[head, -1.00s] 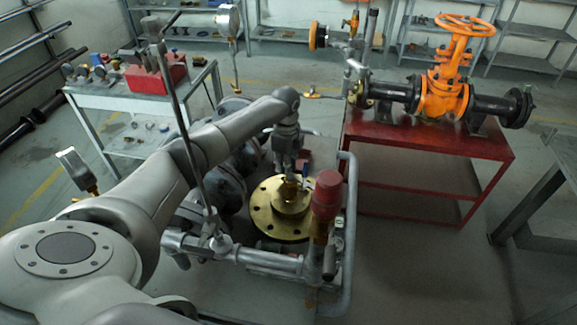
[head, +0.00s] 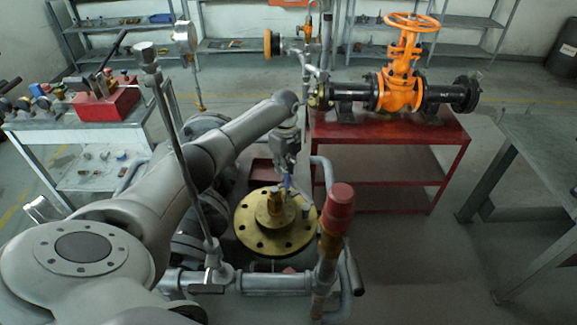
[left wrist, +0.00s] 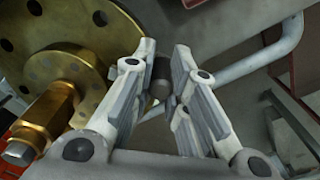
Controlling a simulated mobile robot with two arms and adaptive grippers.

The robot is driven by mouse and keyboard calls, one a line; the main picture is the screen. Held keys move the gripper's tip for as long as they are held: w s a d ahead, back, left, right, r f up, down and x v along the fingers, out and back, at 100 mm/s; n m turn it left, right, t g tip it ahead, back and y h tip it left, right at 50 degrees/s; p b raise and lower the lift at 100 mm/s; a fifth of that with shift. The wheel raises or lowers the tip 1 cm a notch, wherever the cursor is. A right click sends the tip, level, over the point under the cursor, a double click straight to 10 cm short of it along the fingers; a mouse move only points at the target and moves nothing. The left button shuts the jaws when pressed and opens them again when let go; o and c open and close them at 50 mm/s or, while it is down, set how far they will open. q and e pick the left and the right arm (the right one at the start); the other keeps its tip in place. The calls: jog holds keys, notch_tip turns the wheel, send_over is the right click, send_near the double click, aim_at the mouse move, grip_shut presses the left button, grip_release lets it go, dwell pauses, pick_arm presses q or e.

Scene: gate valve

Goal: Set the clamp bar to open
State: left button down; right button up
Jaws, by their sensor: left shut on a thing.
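My left gripper (head: 288,172) is just above the brass flange (head: 246,235), near its back edge. In the left wrist view, the fingers of my left gripper (left wrist: 163,72) stand a little apart, with a dark, round-ended bar (left wrist: 160,78) between their tips; I take it for the clamp bar. The gripper is shut on it, and the fingers hide most of it. The flange (left wrist: 70,28) and its brass stem with a hex nut (left wrist: 50,110) are beside the fingers on the left. My right gripper is not in view.
A red-capped post (head: 338,205) stands right of the flange, near a bent grey pipe (head: 327,170). A tall thin rod (head: 178,140) rises at the left. A red table (head: 390,135) holds an orange valve (head: 400,80). The floor at the right is partly clear.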

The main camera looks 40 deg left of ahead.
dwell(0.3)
pick_arm(q)
jog(key=c, duration=1.4)
grip_release()
jog(key=shift+o, duration=0.2)
notch_tip(320, 180, up, 12)
jog(key=shift+r, duration=0.15)
